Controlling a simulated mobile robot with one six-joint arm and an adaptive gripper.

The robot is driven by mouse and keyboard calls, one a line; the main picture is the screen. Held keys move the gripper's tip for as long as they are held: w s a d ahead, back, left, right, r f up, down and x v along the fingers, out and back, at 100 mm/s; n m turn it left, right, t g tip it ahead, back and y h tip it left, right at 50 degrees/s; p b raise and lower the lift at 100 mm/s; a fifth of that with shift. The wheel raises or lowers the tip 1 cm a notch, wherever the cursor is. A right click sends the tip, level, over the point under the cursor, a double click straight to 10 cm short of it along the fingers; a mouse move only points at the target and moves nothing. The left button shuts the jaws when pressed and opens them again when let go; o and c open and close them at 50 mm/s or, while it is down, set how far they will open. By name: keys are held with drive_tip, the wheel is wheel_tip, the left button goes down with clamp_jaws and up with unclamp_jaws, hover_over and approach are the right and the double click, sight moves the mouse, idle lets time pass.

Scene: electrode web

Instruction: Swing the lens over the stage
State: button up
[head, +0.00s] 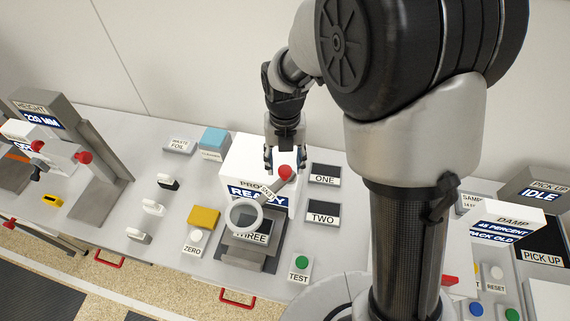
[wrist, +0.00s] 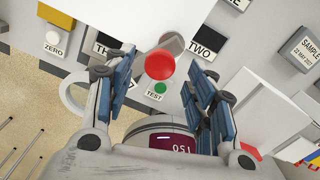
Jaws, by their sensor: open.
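The lens is a pale ring (head: 243,215) on a short grey arm that ends in a red ball knob (head: 285,173). In the head view the ring overlaps a dark plate marked THREE (head: 262,238) on a grey block, probably the stage; I cannot tell their height gap. My gripper (head: 285,162) is open, pointing down at the red knob. In the wrist view the red knob (wrist: 159,64) shows between the blue-padded fingers (wrist: 158,78), with no clear contact. The ring (wrist: 72,92) is partly hidden behind the left finger.
A white PROXIMITY-like box reading READY (head: 245,165) stands directly behind the knob. Plates ONE (head: 325,175) and TWO (head: 323,212) lie to the right. A green TEST button (head: 301,263), a ZERO button (head: 196,236) and a yellow block (head: 204,217) are nearby.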

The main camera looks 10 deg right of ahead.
wheel_tip(320, 180, up, 10)
idle(0.3)
drive_tip(key=shift+f, duration=0.1)
idle(0.3)
